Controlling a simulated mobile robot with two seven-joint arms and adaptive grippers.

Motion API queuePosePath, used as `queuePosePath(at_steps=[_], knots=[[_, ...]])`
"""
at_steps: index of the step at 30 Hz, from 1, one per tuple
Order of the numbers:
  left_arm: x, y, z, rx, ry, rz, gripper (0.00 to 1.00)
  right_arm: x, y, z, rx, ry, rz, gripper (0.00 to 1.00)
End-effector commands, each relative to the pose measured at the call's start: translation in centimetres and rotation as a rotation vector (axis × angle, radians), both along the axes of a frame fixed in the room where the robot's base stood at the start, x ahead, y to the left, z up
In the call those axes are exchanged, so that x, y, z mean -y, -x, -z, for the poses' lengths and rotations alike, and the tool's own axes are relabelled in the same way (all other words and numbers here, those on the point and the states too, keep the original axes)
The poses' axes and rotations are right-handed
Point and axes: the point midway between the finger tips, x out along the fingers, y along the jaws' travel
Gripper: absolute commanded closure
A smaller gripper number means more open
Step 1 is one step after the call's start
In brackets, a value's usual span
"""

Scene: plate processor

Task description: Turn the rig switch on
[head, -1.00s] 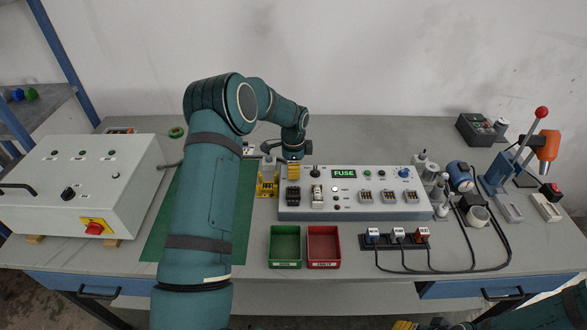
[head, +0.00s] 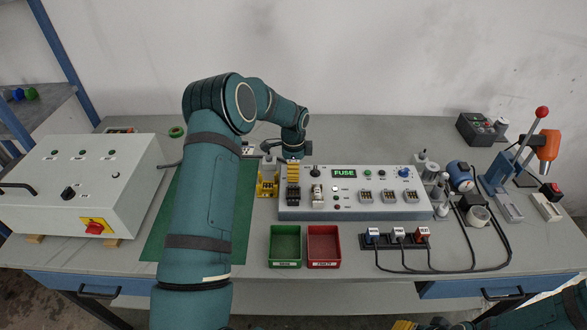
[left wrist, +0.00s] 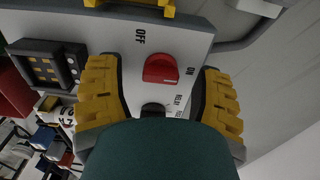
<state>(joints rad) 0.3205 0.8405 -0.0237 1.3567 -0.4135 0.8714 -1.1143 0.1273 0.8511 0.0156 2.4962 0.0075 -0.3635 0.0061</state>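The rig switch, a red rotary knob (left wrist: 164,69), sits on a light grey panel between printed OFF and ON labels in the left wrist view. A pale mark shows near its lower edge, towards ON. My left gripper (left wrist: 160,88) is open, with one yellow finger on each side of the knob, apparently apart from it. In the head view the left gripper (head: 293,172) is over the left end of the grey panel (head: 400,210) and hides the red knob. Only a bit of my right gripper (head: 405,325) shows at the bottom edge; its fingers are not clear.
A black knob (head: 315,173) stands beside the switch, and a black module (head: 293,195) in front. A yellow stand (head: 267,186) is left of the panel. Green (head: 285,263) and red (head: 324,263) bins lie in front. A white control box (head: 125,180) stands at left.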

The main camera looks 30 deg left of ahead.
Motion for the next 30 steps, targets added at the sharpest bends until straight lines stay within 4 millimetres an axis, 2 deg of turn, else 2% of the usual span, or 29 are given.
queuePosePath(at_steps=[5,8,21,25,30], knots=[[0.0,-0.1,-0.5,0.003,-0.001,0.0,0.33,0.0,0.0,0.0,0.0,0.0,0.0,0.58],[0.0,-0.1,-1.7,0.004,-0.001,0.0,0.33,0.0,0.0,0.0,0.0,0.0,0.0,0.58],[0.0,-0.1,-10.0,0.004,0.0,0.0,0.33,0.0,0.0,0.0,0.0,0.0,0.0,0.58],[0.0,-0.1,-11.4,0.002,0.0,0.001,0.33,0.0,0.0,0.0,0.0,0.0,0.0,0.58],[0.0,0.0,-12.0,0.0,0.0,0.001,0.33,0.0,0.0,0.0,0.0,0.0,0.0,0.58]])
